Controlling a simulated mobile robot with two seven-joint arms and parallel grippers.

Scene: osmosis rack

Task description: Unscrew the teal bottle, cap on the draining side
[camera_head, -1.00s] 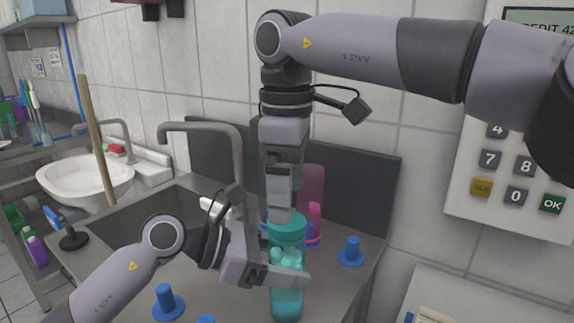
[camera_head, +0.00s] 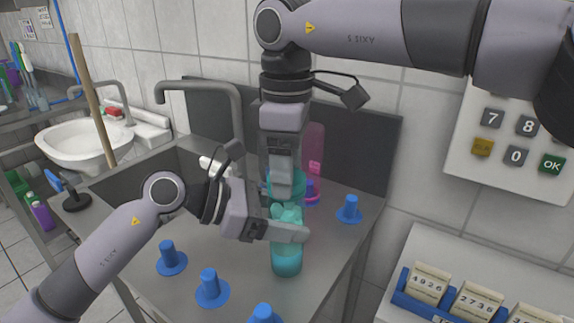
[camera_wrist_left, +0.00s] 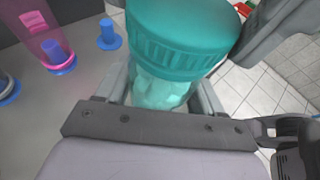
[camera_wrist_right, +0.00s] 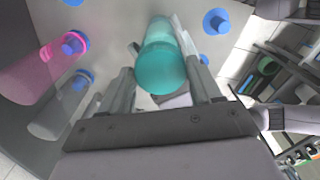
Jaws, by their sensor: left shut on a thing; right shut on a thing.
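The teal bottle (camera_head: 287,260) stands upright above the steel draining side (camera_head: 240,268) in the head view. My left gripper (camera_head: 282,230) is shut around its body from the left. The ribbed teal cap (camera_wrist_left: 180,42) sits on top of the bottle in the left wrist view; I cannot tell how tightly it is seated. My right gripper (camera_head: 284,188) comes down from above and is shut on the cap, partly hiding it in the head view. The right wrist view shows the teal cap (camera_wrist_right: 165,70) between the right fingers. The bottle's base appears close to the steel surface.
Blue pegs (camera_head: 212,288) stand on the draining side, with another (camera_head: 349,210) at right. A pink bottle (camera_head: 314,150) stands behind on a peg. The sink basin (camera_head: 150,185) and tap (camera_head: 205,90) are at left. A blue tray of numbered cards (camera_head: 430,305) is at lower right.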

